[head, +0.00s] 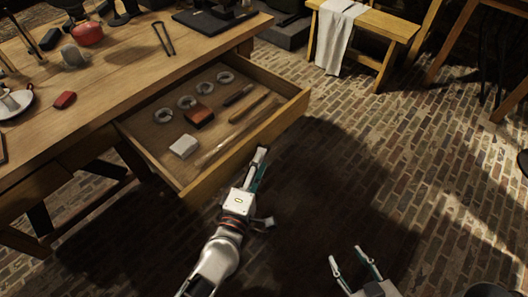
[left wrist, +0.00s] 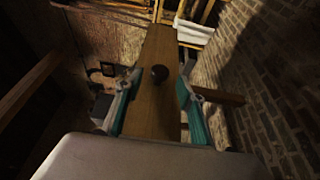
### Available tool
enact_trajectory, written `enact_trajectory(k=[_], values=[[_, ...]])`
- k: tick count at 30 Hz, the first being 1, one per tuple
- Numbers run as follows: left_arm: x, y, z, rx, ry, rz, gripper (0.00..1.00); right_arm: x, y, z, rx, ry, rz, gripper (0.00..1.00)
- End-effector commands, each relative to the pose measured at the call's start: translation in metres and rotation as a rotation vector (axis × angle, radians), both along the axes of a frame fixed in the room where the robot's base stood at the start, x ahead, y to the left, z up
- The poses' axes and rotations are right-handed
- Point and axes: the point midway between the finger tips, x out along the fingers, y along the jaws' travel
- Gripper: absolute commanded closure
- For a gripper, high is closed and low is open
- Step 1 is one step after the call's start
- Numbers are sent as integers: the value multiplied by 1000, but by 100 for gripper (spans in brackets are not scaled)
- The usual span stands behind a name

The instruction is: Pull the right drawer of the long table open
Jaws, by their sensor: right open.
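The drawer (head: 168,168) of the long table (head: 120,75) stands pulled far out, with its contents in view. My left gripper (head: 260,165) is at the outer side of the drawer's front panel. In the left wrist view the front panel (left wrist: 158,45) carries a dark round knob (left wrist: 160,73). The left fingers (left wrist: 158,97) are spread, one on each side of the knob, with gaps between them and it. In the head view the knob is hidden. My right gripper (head: 354,265) is open and empty, low over the floor, away from the drawer.
The drawer holds several grey rings, a brown box (head: 199,116), a white block (head: 184,146) and long thin tools. A bench with a cloth (head: 337,35) is at the back.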

Motion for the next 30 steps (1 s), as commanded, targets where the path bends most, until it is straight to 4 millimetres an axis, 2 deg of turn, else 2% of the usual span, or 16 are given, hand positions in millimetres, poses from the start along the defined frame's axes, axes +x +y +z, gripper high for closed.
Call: enact_trajectory(k=[1, 6, 12, 30], values=[[-12, 3, -2, 3, 2, -1, 61, 0, 0, 0, 0, 1, 0, 58], [-42, 12, -1, 3, 1, -1, 61, -1, 0, 0, -1, 1, 1, 58], [-63, 18, 0, 0, 0, 1, 61, -1, 0, -1, -1, 1, 1, 58], [-68, 19, 0, 0, -1, 1, 61, -1, 0, -1, -1, 1, 1, 58]])
